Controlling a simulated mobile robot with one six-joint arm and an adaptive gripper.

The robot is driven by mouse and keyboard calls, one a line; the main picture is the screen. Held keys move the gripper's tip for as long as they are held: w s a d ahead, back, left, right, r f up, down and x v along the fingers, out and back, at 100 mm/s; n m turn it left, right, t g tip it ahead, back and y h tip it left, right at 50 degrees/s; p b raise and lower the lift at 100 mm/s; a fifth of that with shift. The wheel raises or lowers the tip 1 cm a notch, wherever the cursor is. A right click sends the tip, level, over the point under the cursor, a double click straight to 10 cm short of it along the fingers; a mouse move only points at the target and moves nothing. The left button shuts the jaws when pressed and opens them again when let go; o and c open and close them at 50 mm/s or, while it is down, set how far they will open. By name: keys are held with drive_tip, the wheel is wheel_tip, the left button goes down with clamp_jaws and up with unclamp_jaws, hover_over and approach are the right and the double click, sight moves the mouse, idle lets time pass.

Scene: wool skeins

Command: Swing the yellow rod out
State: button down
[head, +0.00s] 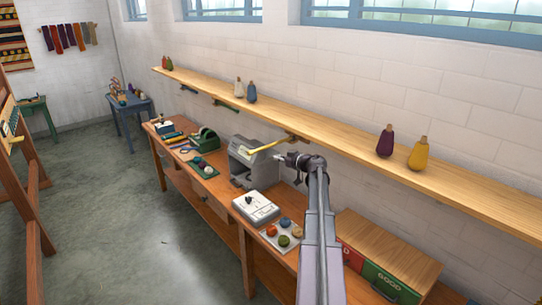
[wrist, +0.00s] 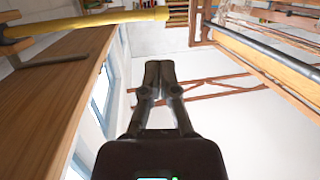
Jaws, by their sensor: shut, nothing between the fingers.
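The yellow rod (head: 264,148) is joined at its right end to a brown bracket (head: 296,138) under the long wooden shelf. Its left part shows above the grey machine. In the wrist view the yellow rod (wrist: 85,22) crosses the upper left, from beside the shelf's wood to a free end near the top middle. My gripper (head: 278,157) is just below and right of the rod in the head view, apparently apart from it. In the wrist view my gripper (wrist: 158,66) has its fingers together and empty, below the rod's free end.
The long shelf (head: 330,113) runs above my gripper and carries several cones of yarn. A green rod (head: 228,105) hangs farther left under it.

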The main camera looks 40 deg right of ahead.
drive_tip(key=shift+s+r, duration=0.1)
drive_tip(key=shift+s, duration=0.55)
drive_tip(key=a+f+g+y+b, duration=0.1)
drive_tip(key=a+f+g, duration=0.25)
drive_tip(key=a, duration=0.75)
drive_tip(key=a+f+g+y, duration=0.15)
drive_tip(key=a+f, duration=0.25)
drive_tip(key=a, duration=0.6)
drive_tip(key=a+f+g+b, duration=0.1)
drive_tip(key=a+f+g, duration=0.25)
drive_tip(key=a, duration=0.75)
drive_tip(key=s+a+f+m+g+h+b, duration=0.1)
drive_tip(key=s+a+f+g+h, duration=0.1)
drive_tip(key=s+a, duration=0.7)
drive_tip(key=s+a+f+m+g+h+b, duration=0.1)
drive_tip(key=s+a+f+g+h+b, duration=0.1)
drive_tip(key=s+a+f+g, duration=0.3)
drive_tip(key=shift+s+a+f+h, duration=0.65)
drive_tip(key=shift+s+a+f, duration=0.35)
drive_tip(key=shift+s+a, duration=1.7)
drive_tip(key=shift+w+a, duration=0.5)
drive_tip(key=shift+w, duration=0.1)
drive_tip(key=shift+d, duration=0.1)
